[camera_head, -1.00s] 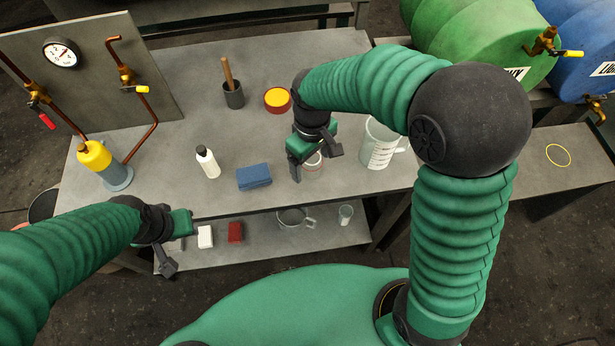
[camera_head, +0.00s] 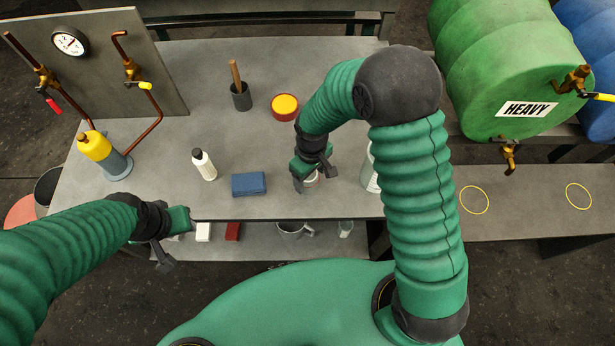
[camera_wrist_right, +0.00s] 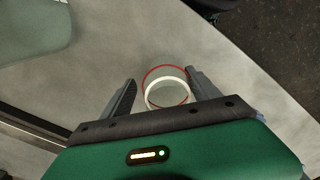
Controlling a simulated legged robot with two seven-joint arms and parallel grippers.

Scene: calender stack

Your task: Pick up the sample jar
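The sample jar looks like a small clear jar with a red ring and a white ring, seen from above in the right wrist view (camera_wrist_right: 166,90). In the head view only a small part of the jar (camera_head: 311,181) shows, near the table's front edge, mostly hidden by my right gripper (camera_head: 313,178). In the right wrist view my right gripper (camera_wrist_right: 160,82) is open, with one finger on each side of the jar. I cannot tell if either finger touches it. My left gripper (camera_head: 178,242) is open and empty in front of the table's front edge.
A blue block (camera_head: 249,184) and a white bottle (camera_head: 204,165) stand left of the jar. A measuring jug (camera_head: 369,172) stands right of it, partly behind my right arm.

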